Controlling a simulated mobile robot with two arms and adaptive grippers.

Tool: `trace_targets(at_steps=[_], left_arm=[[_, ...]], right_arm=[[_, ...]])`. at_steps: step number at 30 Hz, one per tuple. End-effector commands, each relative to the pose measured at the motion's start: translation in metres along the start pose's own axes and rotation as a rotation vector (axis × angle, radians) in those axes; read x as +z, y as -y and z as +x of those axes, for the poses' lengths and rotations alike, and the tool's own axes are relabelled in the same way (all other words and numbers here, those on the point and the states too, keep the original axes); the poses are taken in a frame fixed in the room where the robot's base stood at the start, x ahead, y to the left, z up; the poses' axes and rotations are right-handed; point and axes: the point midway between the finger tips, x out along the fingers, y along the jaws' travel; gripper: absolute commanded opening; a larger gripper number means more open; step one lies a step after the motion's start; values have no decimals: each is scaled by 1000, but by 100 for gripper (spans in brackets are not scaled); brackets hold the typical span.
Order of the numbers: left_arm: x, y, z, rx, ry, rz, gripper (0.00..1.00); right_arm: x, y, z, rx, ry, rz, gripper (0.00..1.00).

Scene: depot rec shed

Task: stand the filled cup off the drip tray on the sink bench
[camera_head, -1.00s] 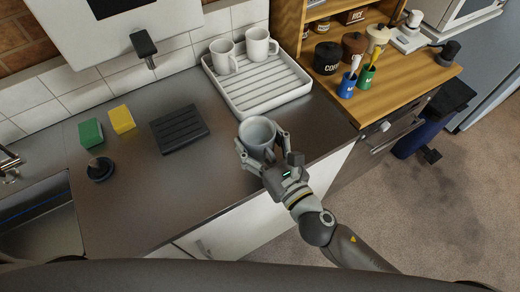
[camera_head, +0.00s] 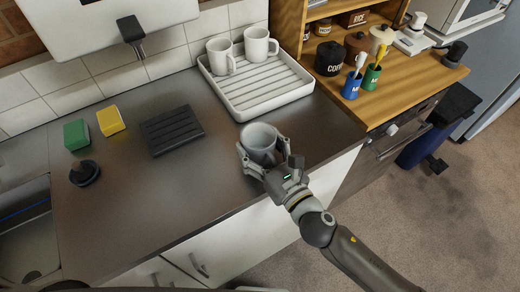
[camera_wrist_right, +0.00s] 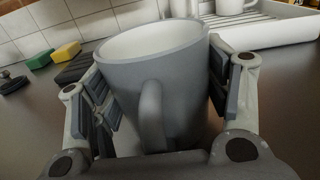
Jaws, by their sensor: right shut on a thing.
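A grey-white cup (camera_head: 260,141) is upright between the fingers of my right gripper (camera_head: 264,158), which is shut on it at the front of the sink bench (camera_head: 190,190). In the right wrist view the cup (camera_wrist_right: 160,75) fills the middle, its handle towards the wrist, with a finger on each side. I cannot see what is in it, nor tell whether its base touches the bench. The dark slatted drip tray (camera_head: 172,130) lies on the bench to the left of the cup, with nothing on it. My left gripper is not in view.
A white draining rack (camera_head: 258,92) with two white mugs stands behind the cup. A green sponge (camera_head: 76,135), a yellow sponge (camera_head: 110,120) and a black plug (camera_head: 84,173) lie left, near the sink (camera_head: 25,235). Bare bench lies between drip tray and front edge.

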Motion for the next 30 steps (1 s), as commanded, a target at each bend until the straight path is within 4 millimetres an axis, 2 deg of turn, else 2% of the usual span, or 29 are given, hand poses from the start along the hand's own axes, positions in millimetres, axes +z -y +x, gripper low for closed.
trace_targets(at_steps=[3, 9, 10, 14, 27, 30], left_arm=[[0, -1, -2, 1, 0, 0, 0], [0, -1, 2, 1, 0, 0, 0], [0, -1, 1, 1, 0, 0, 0], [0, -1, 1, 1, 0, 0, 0], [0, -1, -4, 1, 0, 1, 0], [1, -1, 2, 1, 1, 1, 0]], right_arm=[[4, 0, 0, 1, 5, 0, 20], [-1, 0, 0, 1, 5, 0, 20], [-2, 0, 0, 0, 1, 0, 74], [-1, 0, 0, 0, 0, 0, 90], [4, 0, 0, 0, 1, 0, 91], [-2, 0, -14, 0, -3, -1, 91]])
